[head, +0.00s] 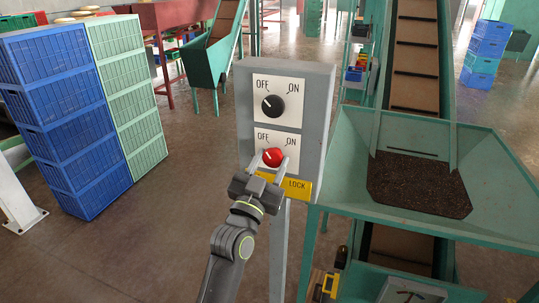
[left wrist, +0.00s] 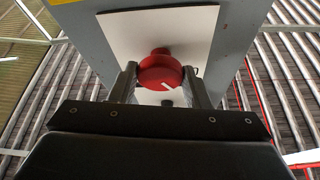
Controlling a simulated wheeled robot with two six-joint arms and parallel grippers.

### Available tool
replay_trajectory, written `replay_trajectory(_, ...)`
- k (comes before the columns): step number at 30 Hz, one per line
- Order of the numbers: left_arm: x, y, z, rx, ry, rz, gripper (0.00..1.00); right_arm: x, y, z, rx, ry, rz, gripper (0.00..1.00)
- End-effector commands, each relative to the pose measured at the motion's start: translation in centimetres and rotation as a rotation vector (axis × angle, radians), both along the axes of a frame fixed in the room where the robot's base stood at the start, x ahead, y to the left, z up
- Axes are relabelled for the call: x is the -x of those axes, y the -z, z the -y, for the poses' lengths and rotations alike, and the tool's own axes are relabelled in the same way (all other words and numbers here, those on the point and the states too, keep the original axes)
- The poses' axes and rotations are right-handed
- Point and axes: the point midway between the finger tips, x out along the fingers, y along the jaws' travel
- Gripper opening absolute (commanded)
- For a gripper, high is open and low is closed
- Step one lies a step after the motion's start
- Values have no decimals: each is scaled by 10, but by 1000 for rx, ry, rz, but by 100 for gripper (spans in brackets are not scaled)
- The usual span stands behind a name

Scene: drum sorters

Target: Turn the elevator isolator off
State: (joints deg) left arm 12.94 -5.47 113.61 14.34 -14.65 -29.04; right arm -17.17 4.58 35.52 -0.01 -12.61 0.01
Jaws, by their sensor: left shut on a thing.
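A grey control box (head: 317,110) on a post carries two rotary switches on white plates marked OFF at left and ON at right. The upper knob (head: 273,106) is black. The lower red isolator knob (head: 273,156) sits above a yellow LOCK plate (head: 298,188). In the head view its white mark points up and left, toward OFF. My left gripper (head: 270,165) is shut on the red knob, one finger on each side. In the left wrist view the red knob (left wrist: 160,72) shows between the fingers, its white mark at the lower right. My right gripper is not in view.
A green elevator hopper (head: 490,180) with dark material on its belt stands to the right of the box. Stacked blue crates (head: 65,130) and green crates (head: 130,95) stand at left. Floor between the crates and the box is clear.

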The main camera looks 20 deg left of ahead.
Motion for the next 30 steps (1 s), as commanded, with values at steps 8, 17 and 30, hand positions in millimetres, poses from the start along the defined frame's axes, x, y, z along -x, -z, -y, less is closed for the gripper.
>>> replay_trajectory(8, 0, 0, 1, 142, 0, -13, 20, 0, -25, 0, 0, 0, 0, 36)
replay_trajectory(17, 0, 2, 1, 195, 0, -14, 20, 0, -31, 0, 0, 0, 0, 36)
replay_trajectory(30, 0, 3, 1, 198, 1, -13, 51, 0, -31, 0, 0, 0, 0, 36)
